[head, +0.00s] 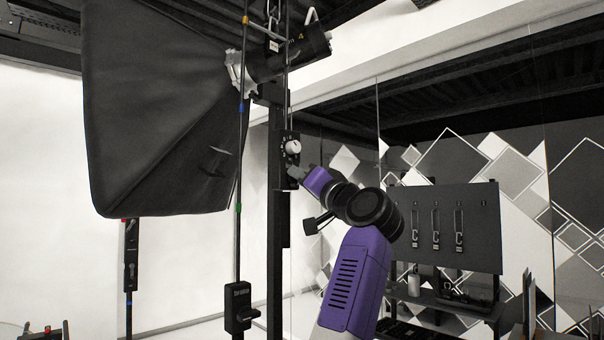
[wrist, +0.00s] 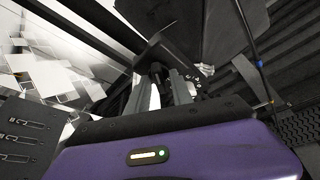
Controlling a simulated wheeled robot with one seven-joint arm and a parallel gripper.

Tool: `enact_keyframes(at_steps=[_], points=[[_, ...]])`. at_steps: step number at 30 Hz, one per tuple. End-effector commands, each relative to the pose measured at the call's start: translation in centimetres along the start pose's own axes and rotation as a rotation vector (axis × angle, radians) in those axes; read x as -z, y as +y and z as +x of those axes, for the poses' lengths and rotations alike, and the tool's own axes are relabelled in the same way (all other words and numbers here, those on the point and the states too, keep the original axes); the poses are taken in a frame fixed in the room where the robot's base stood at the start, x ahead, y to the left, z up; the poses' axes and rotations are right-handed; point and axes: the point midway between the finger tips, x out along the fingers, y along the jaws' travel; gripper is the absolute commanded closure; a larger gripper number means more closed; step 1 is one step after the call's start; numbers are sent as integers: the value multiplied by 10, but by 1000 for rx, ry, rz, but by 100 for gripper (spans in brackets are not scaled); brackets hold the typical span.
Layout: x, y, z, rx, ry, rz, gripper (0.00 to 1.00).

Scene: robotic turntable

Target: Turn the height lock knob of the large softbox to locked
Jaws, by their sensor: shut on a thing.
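The large softbox (head: 150,110) is black and hangs at the upper left, with its lamp head (head: 290,55) by a dark upright post (head: 275,230). A black plate (head: 283,140) on the post carries a white dial with marks (head: 293,147). My gripper (head: 297,172) reaches the post just below this dial. In the wrist view, my gripper's two grey fingers (wrist: 163,92) are shut on a small dark knob (wrist: 157,70), which sits between their tips. The knob is hidden in the head view, and its setting cannot be read.
A thin pole (head: 239,200) with coloured bands and a black box (head: 240,306) stands left of the post. A dark panel (head: 445,225) with clips and a shelf (head: 445,300) stand at right. A smaller stand (head: 129,265) is below the softbox.

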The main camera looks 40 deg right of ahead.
Motion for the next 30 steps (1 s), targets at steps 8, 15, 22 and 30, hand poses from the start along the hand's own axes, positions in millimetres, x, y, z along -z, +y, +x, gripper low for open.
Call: enact_keyframes(at_steps=[8, 15, 22, 30], points=[[4, -4, 2, -100, 0, 244, 100], [4, -5, 2, -187, 1, 456, 100], [3, -4, 1, -266, 0, 648, 100], [2, -2, 0, -336, 2, 819, 100]])
